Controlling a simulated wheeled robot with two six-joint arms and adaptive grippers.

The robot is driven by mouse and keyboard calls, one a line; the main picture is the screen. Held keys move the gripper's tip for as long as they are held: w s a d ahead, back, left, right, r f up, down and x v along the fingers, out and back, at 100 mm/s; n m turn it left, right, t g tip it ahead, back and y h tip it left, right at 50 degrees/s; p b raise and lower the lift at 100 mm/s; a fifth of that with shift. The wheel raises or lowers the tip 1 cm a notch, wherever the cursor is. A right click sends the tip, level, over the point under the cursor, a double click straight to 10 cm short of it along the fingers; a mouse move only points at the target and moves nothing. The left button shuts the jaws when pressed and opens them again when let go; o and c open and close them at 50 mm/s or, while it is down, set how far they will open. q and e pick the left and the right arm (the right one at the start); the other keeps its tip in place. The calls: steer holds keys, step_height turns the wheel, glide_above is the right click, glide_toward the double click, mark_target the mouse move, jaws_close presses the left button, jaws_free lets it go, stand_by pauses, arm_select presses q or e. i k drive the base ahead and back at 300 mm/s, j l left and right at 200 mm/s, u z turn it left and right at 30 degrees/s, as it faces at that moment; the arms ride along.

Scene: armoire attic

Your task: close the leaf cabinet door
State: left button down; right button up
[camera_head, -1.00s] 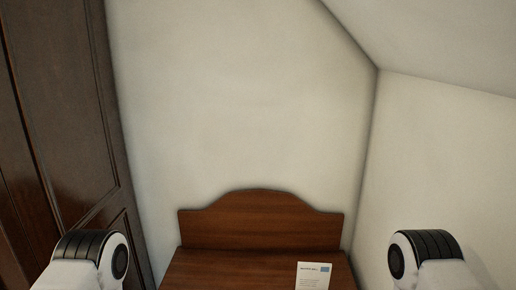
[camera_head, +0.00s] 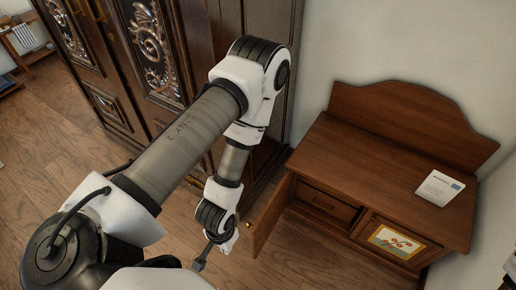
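The low brown wooden cabinet (camera_head: 400,165) stands against the wall at right. Its left door (camera_head: 271,213) is swung open and stands out toward me, with a small brass knob (camera_head: 249,225) at its free edge. No leaf picture shows on the visible face of this door. The right door has a panel with orange leaf-like shapes (camera_head: 396,241) and looks shut. My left gripper (camera_head: 212,250) points down just left of the open door, apart from the knob. Its fingers are small and partly hidden, so their opening is unclear. My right gripper is out of view.
A tall dark carved armoire (camera_head: 150,50) stands behind my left arm. A white card (camera_head: 440,188) lies on the cabinet top. Inside the opening is a drawer front (camera_head: 325,205). Wooden floor (camera_head: 60,165) is clear at left; a small shelf (camera_head: 25,45) stands at far left.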

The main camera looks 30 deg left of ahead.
mark_target(262, 229)
steer(key=k+j+z, duration=0.1)
steer(key=j, duration=0.3)
steer(key=k+j, duration=0.15)
steer(key=j, duration=0.25)
steer(key=k+j+z, duration=0.15)
steer(key=j, duration=0.25)
steer(key=k+j, duration=0.1)
steer(key=j, duration=0.25)
steer(key=k+j+z, duration=0.15)
steer(key=j, duration=0.25)
steer(key=k+j, duration=0.15)
steer(key=j, duration=0.2)
steer(key=i+j+u, duration=0.15)
steer(key=j, duration=0.25)
steer(key=i+j+u, duration=0.15)
steer(key=j, duration=0.25)
steer(key=i, duration=0.1)
